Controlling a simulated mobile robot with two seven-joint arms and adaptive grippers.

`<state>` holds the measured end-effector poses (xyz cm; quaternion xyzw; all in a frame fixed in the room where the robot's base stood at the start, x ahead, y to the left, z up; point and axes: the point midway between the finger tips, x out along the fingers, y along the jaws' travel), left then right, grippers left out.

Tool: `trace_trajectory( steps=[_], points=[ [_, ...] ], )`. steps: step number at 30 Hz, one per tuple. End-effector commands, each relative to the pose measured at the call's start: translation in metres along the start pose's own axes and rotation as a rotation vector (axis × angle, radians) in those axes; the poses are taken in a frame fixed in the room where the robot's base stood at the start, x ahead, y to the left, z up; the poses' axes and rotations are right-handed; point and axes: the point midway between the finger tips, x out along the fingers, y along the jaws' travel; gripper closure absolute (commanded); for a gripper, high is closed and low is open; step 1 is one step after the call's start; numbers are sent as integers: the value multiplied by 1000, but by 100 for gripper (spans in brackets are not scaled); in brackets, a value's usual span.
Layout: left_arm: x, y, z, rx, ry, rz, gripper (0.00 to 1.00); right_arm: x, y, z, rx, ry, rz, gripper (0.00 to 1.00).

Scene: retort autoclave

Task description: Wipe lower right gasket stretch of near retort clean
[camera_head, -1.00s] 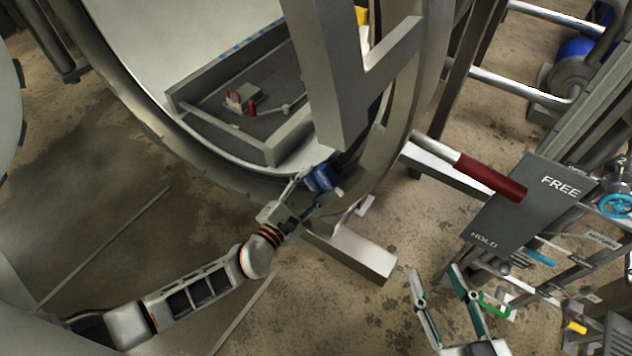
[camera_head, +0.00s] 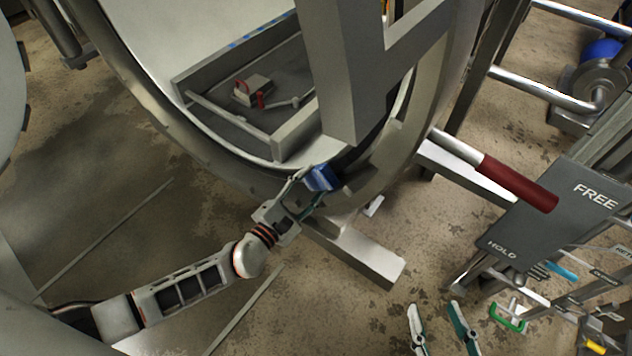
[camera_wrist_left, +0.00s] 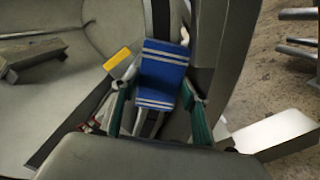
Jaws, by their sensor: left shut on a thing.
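The near retort's round mouth (camera_head: 215,168) fills the upper middle of the head view, its rim curving down to the lower right. My left gripper (camera_head: 307,192) is shut on a blue cloth pad (camera_head: 321,178) at that lower right stretch of rim. In the left wrist view the pad (camera_wrist_left: 162,72) has white stripes and sits between the green-lined fingers. The gasket under it is hidden, and I cannot tell whether the pad touches it. My right gripper (camera_head: 440,330) is open and empty at the bottom edge, its two fingers apart.
A thick grey bracket (camera_head: 352,75) stands close beside the pad. A red-handled lever (camera_head: 515,183) and a FREE/HOLD plate (camera_head: 550,215) are at the right. A tray (camera_head: 275,148) inside the retort holds a small block with red parts (camera_head: 251,90). Stained floor is open at lower left.

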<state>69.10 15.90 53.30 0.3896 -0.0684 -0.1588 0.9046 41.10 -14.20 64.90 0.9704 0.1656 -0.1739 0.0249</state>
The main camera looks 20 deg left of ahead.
Motion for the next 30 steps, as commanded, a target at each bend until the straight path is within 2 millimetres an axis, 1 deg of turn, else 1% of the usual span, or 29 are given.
trace_trajectory(
  steps=[1,9,17,30],
  points=[
    [-2,-4,-6,-2,4,-4,73,0,-1,8,5,-14,-2,60],
    [-2,-6,-19,-3,4,-4,73,0,-3,30,16,-49,-6,60],
    [-1,-4,-22,-1,0,-1,73,0,-4,36,20,-60,-7,60],
    [-1,-10,-43,-2,3,-4,73,-1,-8,72,40,-122,-14,60]
  ],
)
